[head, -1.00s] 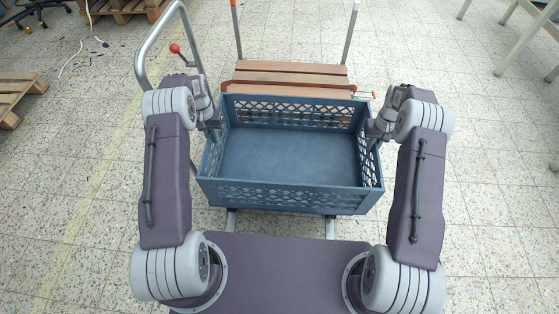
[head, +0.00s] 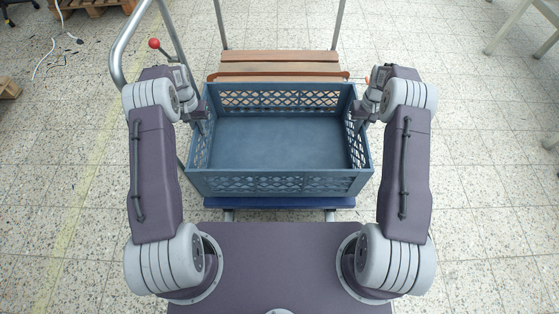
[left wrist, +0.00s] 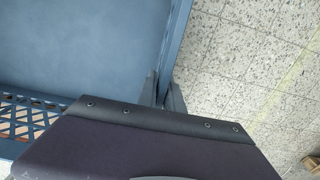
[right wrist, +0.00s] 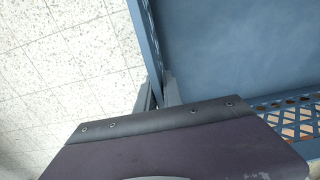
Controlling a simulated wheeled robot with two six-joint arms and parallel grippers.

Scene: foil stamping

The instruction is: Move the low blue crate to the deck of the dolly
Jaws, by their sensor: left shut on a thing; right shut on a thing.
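The low blue crate (head: 280,183), empty with lattice walls, is upright in front of me in the head view. My left gripper (head: 203,124) is shut on its left wall, and my right gripper (head: 357,122) is shut on its right wall. The left wrist view shows the crate wall (left wrist: 177,45) between the fingers, as does the right wrist view (right wrist: 150,45). The dolly's dark blue deck (head: 280,203) shows as a strip below the crate's front; the crate hides the rest. I cannot tell whether the crate touches the deck.
A tubular metal handle (head: 121,50) and a red-knobbed lever (head: 154,43) stand at the left. Wooden slats (head: 280,57) between upright posts lie just behind the crate. A pallet (head: 95,6) is at the back left.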

